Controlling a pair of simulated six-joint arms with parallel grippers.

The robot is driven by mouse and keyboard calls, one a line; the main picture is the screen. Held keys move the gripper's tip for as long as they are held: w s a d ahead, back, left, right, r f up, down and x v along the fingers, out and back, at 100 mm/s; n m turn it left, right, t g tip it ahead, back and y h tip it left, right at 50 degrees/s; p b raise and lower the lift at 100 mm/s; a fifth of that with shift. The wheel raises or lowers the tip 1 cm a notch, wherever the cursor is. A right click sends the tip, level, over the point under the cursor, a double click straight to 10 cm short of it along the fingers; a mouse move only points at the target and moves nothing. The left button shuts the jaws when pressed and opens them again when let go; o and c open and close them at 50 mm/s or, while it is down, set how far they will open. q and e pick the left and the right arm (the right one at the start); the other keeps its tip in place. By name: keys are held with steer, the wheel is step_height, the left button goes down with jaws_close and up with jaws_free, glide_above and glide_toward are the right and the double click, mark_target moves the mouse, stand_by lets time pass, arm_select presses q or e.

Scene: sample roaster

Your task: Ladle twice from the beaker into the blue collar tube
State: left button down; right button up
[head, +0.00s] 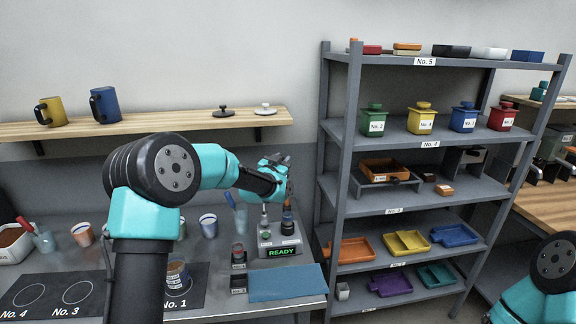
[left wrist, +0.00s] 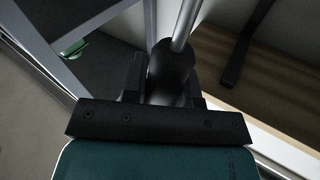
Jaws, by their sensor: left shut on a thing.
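My left gripper (head: 276,170) is raised above the back of the counter, in front of the wall shelf's right end. In the left wrist view it is shut on a dark handle (left wrist: 172,65) with a thin metal rod, probably the ladle; its bowl is out of that view. A small cup with a blue rim (head: 208,225) stands on the counter, perhaps the blue collar tube. One with an orange rim (head: 82,234) stands further left. I cannot surely tell which vessel is the beaker. A banded jar (head: 177,274) stands near No. 1, partly behind my arm. My right gripper is out of view.
A device reading READY (head: 281,246) holds dark-topped items below my left gripper. A blue mat (head: 288,283) lies in front. A grey rack (head: 345,140) with trays and canisters stands to the right. Mugs (head: 104,104) sit on the wall shelf (head: 165,125).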

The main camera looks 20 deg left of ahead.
arm_select(q)
steer(key=shift+w+a+r+n+g, duration=0.1)
steer(key=shift+w+a+n+g, duration=0.15)
steer(key=shift+a+n, duration=0.3)
steer(key=shift+w+a+r+n+g, duration=0.15)
steer(key=shift+w+a+n, duration=0.1)
steer(key=shift+a+n, duration=0.25)
